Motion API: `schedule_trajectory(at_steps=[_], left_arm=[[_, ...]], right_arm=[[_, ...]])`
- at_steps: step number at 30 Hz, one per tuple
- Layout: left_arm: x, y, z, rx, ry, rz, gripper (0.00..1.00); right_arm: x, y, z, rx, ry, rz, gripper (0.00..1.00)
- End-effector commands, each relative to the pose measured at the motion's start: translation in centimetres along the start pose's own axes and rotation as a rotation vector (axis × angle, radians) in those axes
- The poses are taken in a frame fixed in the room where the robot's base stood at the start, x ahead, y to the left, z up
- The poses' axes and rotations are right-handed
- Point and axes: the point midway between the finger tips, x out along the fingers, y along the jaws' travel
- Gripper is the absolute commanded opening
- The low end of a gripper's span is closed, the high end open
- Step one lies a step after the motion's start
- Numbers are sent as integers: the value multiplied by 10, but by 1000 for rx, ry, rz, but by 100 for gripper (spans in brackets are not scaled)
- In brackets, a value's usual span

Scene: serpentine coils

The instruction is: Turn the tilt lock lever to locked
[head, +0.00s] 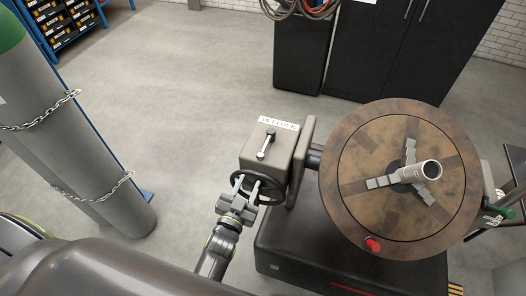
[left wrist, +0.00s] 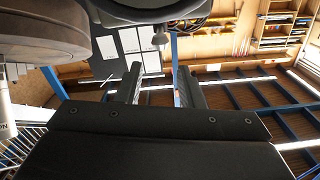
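The tilt lock lever (head: 266,145) is a short silver bar with dark ends, on top of a grey-beige box in the head view. A white label (head: 278,123) reading "TILT LOCK" is at the box's far edge. The lever points away from me, leaning slightly right. A dark handwheel (head: 269,199) is on the box's near side. My left gripper (head: 247,185) is at the handwheel, nearer than the lever and apart from it. Its fingers are spread, with nothing visible between them in the left wrist view (left wrist: 161,88). Whether they touch the wheel is unclear. My right gripper is not in view.
A large round brown turntable (head: 352,187) with a central chuck stands right of the box, above a dark base (head: 300,262). Chained grey gas cylinders (head: 75,130) stand at left. Black cabinets (head: 385,45) are at the back. Open floor (head: 190,90) lies between.

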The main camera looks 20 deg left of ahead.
Motion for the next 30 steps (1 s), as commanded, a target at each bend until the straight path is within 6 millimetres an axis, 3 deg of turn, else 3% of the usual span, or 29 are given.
schedule_trajectory(at_steps=[6, 15, 21, 30], left_arm=[[50, 1, 4, 0, 5, 1, 34], [104, 1, 4, 0, 3, 0, 34], [125, 1, 3, 0, 1, 1, 34], [133, 0, 1, 0, -2, 0, 34]], right_arm=[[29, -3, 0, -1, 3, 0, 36], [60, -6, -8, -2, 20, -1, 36], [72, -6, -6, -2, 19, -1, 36], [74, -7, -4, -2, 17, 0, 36]])
